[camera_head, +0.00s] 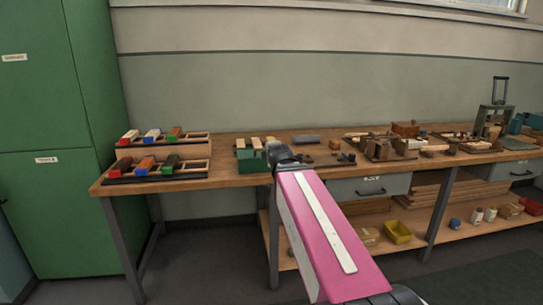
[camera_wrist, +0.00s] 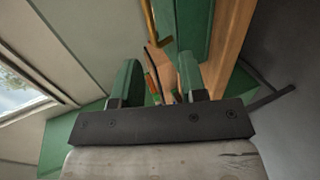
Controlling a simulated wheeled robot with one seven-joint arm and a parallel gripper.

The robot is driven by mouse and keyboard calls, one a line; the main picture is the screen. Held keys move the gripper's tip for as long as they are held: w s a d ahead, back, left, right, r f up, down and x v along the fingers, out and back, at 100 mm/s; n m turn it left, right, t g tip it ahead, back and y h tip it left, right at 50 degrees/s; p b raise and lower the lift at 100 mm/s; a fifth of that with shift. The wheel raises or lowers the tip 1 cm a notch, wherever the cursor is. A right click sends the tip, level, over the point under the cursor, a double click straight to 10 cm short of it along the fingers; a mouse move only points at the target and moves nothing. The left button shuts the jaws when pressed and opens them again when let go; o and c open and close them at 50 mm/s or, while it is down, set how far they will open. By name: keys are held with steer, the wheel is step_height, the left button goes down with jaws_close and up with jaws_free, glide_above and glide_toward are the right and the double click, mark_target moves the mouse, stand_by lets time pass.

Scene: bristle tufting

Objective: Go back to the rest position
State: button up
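My arm's pink link reaches over the bench front in the head view. It ends in a dark wrist joint, and my gripper's fingers are not clearly visible there. In the wrist view my gripper (camera_wrist: 159,84) shows two green fingers standing well apart, with nothing visibly held between them. The workbench (camera_head: 222,178) runs across the head view. Through the finger gap, small coloured pieces and wood show farther off. A green block-like fixture (camera_head: 250,163) with pale wooden pieces on top stands just left of my wrist.
Two racks on the bench's left end, a rear one (camera_head: 197,139) and a front one (camera_head: 192,169), hold red, blue and green-ended blocks. A wooden tray (camera_head: 383,150) with parts stands right of centre. A yellow bin (camera_head: 398,233) sits on the lower shelf. Green cabinets (camera_head: 45,205) stand at left.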

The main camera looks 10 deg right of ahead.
steer(key=shift+s, duration=0.25)
steer(key=s+f+m+g, duration=0.4)
steer(key=s+f+m, duration=0.2)
steer(key=f, duration=0.5)
steer(key=s+d+f+m+g, duration=0.1)
steer(key=s+f+m+g, duration=0.4)
steer(key=f, duration=0.7)
steer(key=s+f+m+g, duration=0.5)
steer(key=s+f+m, duration=0.2)
steer(key=f, duration=0.4)
steer(key=shift+d+f, duration=0.15)
steer(key=shift+f, duration=0.15)
steer(key=shift+s, duration=0.1)
